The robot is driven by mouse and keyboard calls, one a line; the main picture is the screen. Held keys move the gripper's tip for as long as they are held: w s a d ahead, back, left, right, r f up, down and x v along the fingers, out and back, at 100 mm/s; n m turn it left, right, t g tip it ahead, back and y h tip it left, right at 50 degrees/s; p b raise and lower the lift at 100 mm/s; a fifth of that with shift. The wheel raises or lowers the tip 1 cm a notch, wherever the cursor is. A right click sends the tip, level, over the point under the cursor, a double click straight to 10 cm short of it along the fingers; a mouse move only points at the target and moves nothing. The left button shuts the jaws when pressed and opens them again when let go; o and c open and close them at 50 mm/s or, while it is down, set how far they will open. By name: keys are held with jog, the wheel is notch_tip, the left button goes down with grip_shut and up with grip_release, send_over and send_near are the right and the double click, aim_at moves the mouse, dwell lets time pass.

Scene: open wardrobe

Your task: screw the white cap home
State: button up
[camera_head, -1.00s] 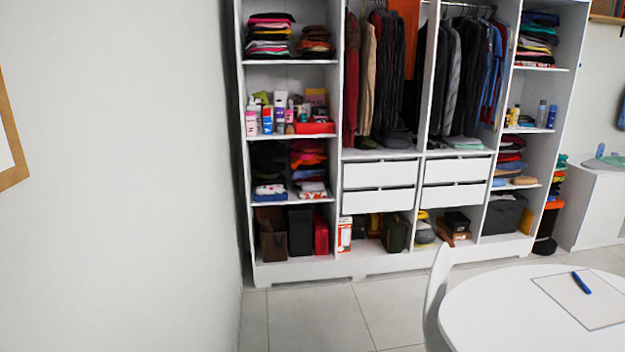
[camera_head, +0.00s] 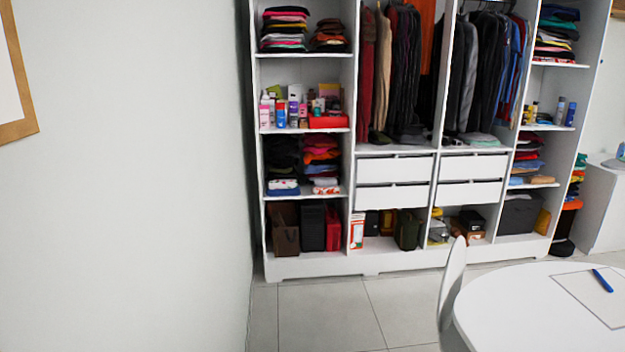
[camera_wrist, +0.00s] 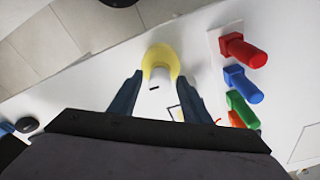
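In the wrist view a white cap-like cylinder (camera_wrist: 157,75) with a dark mark below it shows against a round yellow thing (camera_wrist: 160,54) on a white surface. I cannot tell whether the cap is seated on the yellow thing or stands apart from it. My gripper (camera_wrist: 160,76) has its two dark blue fingers spread, one on each side of the white cylinder, with gaps between. Nothing is visibly clamped. Neither the cap nor my gripper shows in the head view.
Right of the fingers lie bolt-like pieces: red (camera_wrist: 243,50), blue (camera_wrist: 243,84), green (camera_wrist: 242,108). A black round thing (camera_wrist: 27,124) is at left. The head view shows an open wardrobe (camera_head: 395,262), a white round table (camera_head: 520,315) and a blue pen (camera_head: 602,281).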

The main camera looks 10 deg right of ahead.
jog(key=c, duration=0.9)
jog(key=m+p, duration=0.1)
jog(key=m, duration=0.4)
jog(key=shift+g, duration=0.3)
jog(key=m+y+p, duration=0.1)
jog(key=m, duration=0.5)
jog(key=m+y+p, duration=0.1)
jog(key=m, duration=0.5)
jog(key=shift+f, duration=0.2)
jog(key=shift+a, duration=0.1)
jog(key=o, duration=1.1)
jog(key=shift+s, duration=0.1)
jog(key=shift+o, duration=0.2)
jog(key=shift+r, duration=0.15)
jog(key=shift+c, duration=0.3)
